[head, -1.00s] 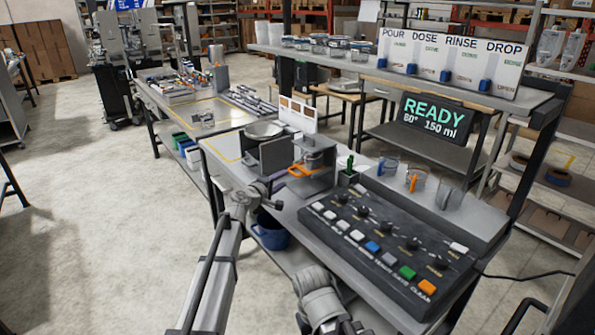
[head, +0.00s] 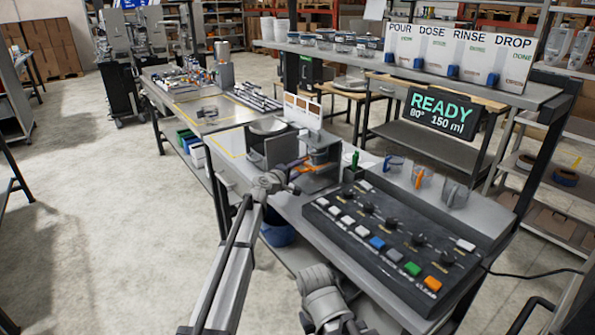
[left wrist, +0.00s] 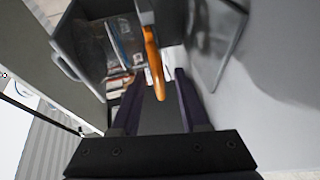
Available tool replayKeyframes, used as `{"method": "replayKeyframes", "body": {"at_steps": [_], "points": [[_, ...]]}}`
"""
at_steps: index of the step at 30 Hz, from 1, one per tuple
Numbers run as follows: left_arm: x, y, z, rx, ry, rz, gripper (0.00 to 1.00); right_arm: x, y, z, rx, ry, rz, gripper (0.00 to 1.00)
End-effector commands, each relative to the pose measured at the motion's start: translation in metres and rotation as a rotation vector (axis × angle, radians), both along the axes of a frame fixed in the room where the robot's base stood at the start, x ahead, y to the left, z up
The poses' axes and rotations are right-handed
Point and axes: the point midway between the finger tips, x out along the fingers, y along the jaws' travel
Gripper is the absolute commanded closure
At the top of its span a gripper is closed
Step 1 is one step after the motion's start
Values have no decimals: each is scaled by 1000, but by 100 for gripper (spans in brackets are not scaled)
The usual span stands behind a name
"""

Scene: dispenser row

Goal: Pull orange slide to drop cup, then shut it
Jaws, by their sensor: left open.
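The orange slide (head: 325,167) sticks out of the grey dispenser (head: 281,149) on the bench. In the left wrist view its orange handle (left wrist: 152,62) points down toward my gripper. My left gripper (head: 294,187) is at the front left of the dispenser. In the left wrist view its two dark fingers (left wrist: 158,88) are apart, with the handle's tip between their ends; I cannot tell whether they touch. I cannot make out a cup in the dispenser. My right gripper is outside the views.
A button panel (head: 385,240) lies right of the dispenser. A shelf (head: 450,84) carries a labelled board. The READY display (head: 440,112) hangs below. A blue bucket (head: 277,232) is under the bench.

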Motion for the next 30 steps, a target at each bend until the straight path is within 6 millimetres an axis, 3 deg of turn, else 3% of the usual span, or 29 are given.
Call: {"method": "replayKeyframes", "body": {"at_steps": [2,14,30], "points": [[0,0,0,0,0,0,55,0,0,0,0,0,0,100],[-1,0,0,0,0,-1,100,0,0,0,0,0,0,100],[-1,0,0,0,0,-1,100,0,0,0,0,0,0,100]]}}
